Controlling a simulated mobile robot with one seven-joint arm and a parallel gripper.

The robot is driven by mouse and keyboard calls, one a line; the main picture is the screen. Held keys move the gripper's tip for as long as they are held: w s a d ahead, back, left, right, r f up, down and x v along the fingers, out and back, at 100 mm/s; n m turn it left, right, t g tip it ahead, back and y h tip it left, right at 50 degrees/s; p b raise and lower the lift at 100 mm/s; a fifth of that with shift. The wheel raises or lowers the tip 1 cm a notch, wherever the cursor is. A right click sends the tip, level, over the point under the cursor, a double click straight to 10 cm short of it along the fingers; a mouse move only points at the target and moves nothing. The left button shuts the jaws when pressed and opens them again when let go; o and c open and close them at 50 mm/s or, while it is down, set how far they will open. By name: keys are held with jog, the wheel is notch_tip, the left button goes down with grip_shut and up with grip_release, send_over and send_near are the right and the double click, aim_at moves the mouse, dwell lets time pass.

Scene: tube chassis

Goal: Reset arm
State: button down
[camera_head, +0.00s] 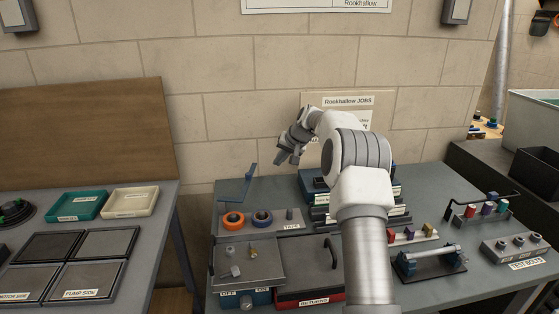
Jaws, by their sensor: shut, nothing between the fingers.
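My gripper (284,156) is at the end of my raised arm, in the middle of the head view. It is above the back part of the grey workbench (280,192), in front of the block wall. The fingers point down and to the left and are together. They hold nothing and are apart from everything on the bench. My arm hides part of the middle of the bench and some items there.
A red returns tray (310,300) is at the front. The left table holds a green tray (77,206) and panels.

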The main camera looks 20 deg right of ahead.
jog(key=s+a+r+n, duration=0.1)
jog(key=s+a+r, duration=0.35)
jog(key=s, duration=0.25)
jog(key=s+a+r+n+g+h, duration=0.1)
jog(key=s+a+r, duration=0.3)
jog(key=s+r, duration=0.25)
jog(key=s+a+r+n, duration=0.1)
jog(key=s+a+r, duration=0.35)
jog(key=s, duration=0.35)
jog(key=s+a+f+n, duration=0.1)
jog(key=s+f, duration=0.1)
jog(key=s, duration=1.2)
jog(key=s+a+f+n+h, duration=0.1)
jog(key=s+a+f, duration=0.1)
jog(key=s, duration=1.3)
jog(key=shift+s+f, duration=0.15)
jog(key=shift+f, duration=0.1)
jog(key=shift+d, duration=0.15)
